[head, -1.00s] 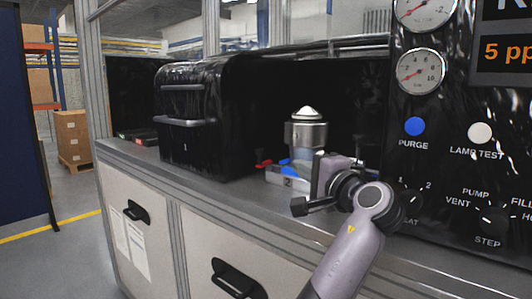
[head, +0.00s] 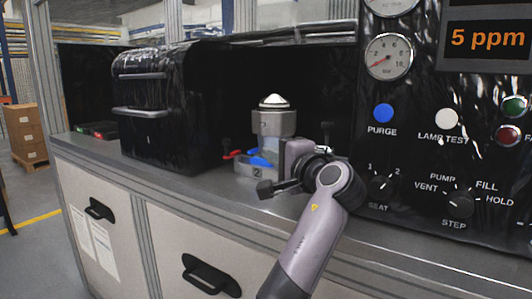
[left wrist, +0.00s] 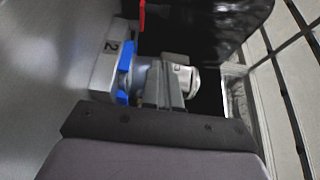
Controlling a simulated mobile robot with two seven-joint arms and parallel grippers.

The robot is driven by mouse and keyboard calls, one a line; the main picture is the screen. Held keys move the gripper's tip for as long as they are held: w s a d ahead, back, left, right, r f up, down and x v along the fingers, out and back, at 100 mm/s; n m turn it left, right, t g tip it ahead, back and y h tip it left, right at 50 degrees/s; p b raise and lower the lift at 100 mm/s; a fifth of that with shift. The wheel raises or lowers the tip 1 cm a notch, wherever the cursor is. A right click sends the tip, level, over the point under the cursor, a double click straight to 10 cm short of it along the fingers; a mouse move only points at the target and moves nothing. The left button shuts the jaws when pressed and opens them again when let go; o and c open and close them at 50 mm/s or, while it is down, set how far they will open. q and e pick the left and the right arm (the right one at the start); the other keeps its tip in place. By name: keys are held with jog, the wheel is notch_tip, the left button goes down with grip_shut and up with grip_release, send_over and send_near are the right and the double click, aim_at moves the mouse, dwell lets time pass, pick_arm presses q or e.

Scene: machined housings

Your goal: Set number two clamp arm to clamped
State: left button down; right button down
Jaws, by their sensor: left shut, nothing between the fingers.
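The fixture block with a "2" label (head: 258,172) sits on the grey bench; it also shows in the left wrist view (left wrist: 103,65). A blue arm (head: 262,159) lies low beside the label and shows in the wrist view (left wrist: 126,72). A red lever (head: 232,154) sticks out to the left, and a red part (left wrist: 141,14) shows at the wrist view's top. A metal housing (head: 275,122) with a silver dome stands upright in the fixture. My left gripper (head: 298,153) is just right of it; its fingers (left wrist: 163,75) are shut and empty, overlapping the housing. Contact cannot be told.
A black box with handles (head: 150,125) stands left on the bench. A control panel with gauges, a blue PURGE button (head: 383,112) and SEAT and STEP knobs (head: 458,202) rises at right, close to my arm. The bench's front strip (head: 150,180) is clear.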

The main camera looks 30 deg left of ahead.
pick_arm(q)
send_near(239, 151)
jog(key=r, duration=0.3)
jog(key=shift+w+a+r, duration=0.15)
jog(key=shift+a+r, duration=0.1)
jog(key=shift+s+a+p, duration=0.25)
jog(key=shift+a+p, duration=0.1)
jog(key=shift+a, duration=0.9)
jog(key=shift+s+a, duration=0.2)
jog(key=shift+a, duration=0.55)
